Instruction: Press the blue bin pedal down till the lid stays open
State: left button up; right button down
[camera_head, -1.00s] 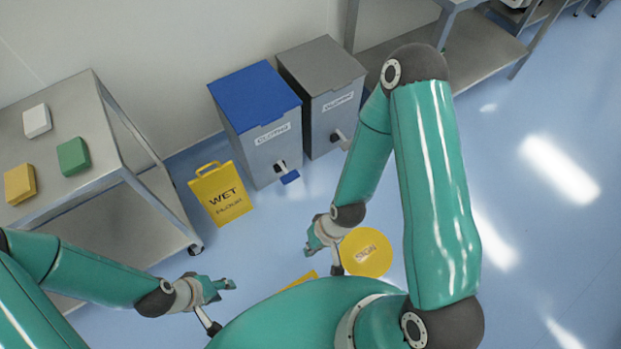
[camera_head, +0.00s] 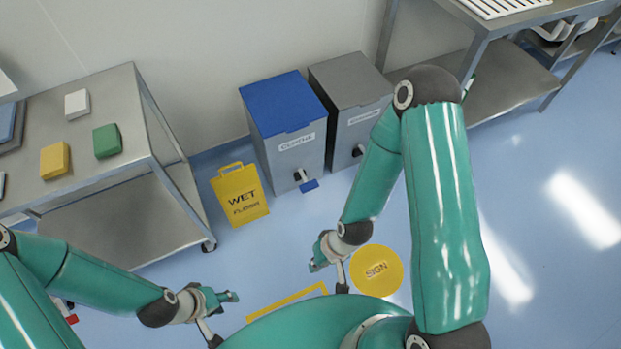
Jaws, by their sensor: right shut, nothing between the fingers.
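The blue-lidded bin (camera_head: 297,155) stands against the wall with its blue lid (camera_head: 282,102) down. Its blue pedal (camera_head: 309,186) sticks out low at the front, near the floor. My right gripper (camera_head: 316,263) is shut and empty, in front of the bin and apart from the pedal, lower in the picture. My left gripper (camera_head: 232,297) is further to the left and lower, away from the bin; its fingers are too small to tell whether they are open.
A grey-lidded bin (camera_head: 352,88) stands close at the right. A yellow wet floor sign (camera_head: 240,196) is left of the blue bin. A yellow disc sign (camera_head: 376,270) lies near my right gripper. A steel table (camera_head: 130,88) stands left; blue floor is clear before the pedal.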

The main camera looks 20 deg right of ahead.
aim_at(309, 185)
jog(key=i, duration=0.9)
jog(key=z, duration=0.2)
jog(key=k, duration=0.9)
jog(key=u, duration=0.2)
jog(key=i, duration=0.9)
jog(key=z, duration=0.05)
